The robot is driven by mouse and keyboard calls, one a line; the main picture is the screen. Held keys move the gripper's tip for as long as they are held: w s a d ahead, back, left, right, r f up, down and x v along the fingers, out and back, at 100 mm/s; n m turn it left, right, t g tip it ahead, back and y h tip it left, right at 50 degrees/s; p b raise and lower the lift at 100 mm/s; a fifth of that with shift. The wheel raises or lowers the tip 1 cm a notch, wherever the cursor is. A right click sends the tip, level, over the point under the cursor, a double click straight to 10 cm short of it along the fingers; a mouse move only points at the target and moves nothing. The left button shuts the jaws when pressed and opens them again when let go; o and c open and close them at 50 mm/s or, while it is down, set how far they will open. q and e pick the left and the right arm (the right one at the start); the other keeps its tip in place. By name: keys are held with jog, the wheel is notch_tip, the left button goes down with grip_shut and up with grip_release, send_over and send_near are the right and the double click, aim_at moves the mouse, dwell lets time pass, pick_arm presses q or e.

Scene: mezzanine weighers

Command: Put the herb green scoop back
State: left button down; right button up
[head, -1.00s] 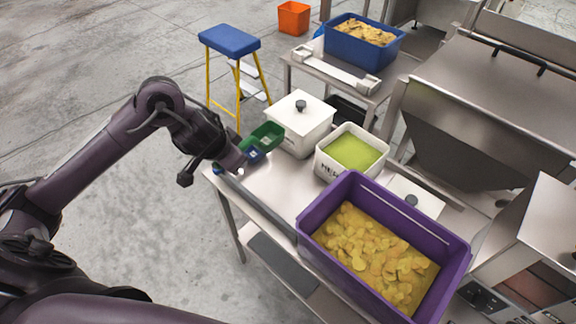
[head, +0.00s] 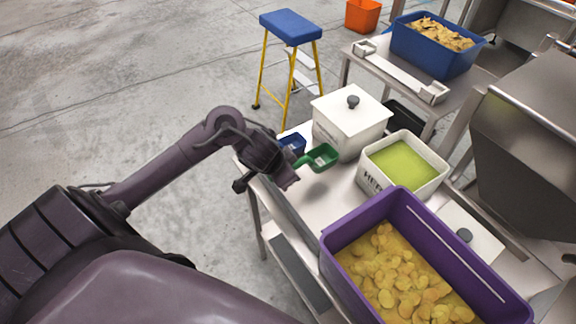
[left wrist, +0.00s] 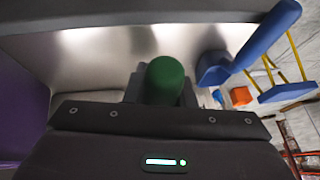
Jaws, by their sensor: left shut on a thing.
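The green scoop (head: 322,157) has its bowl out over the steel table, beside the closed white bin. My left gripper (head: 293,178) is shut on its handle; the green handle end (left wrist: 165,78) shows between the fingers in the left wrist view. I cannot tell how high the scoop is above the table. The open white herb bin (head: 372,183), its lettering partly visible, holds green herbs (head: 402,163) and stands to the right of the scoop. My right gripper is not in view.
A blue scoop (head: 292,142) lies just left of the green one. A closed white bin (head: 350,122) stands behind. A purple crate (head: 420,215) of chips fills the table's near end, with a white lid (head: 470,237) beside it. A blue stool (head: 291,27) stands beyond.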

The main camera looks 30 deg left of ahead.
pick_arm(q)
jog(key=shift+f, duration=0.8)
notch_tip(320, 180, down, 4)
jog(key=shift+r+b, duration=0.2)
jog(key=shift+b, duration=0.85)
jog(key=shift+f, duration=0.2)
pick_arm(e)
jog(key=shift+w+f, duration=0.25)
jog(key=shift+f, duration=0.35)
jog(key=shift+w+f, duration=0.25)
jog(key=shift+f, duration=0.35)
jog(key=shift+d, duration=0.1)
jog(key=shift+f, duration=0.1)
pick_arm(q)
jog(key=shift+f, duration=0.2)
jog(key=c, duration=1.2)
grip_release()
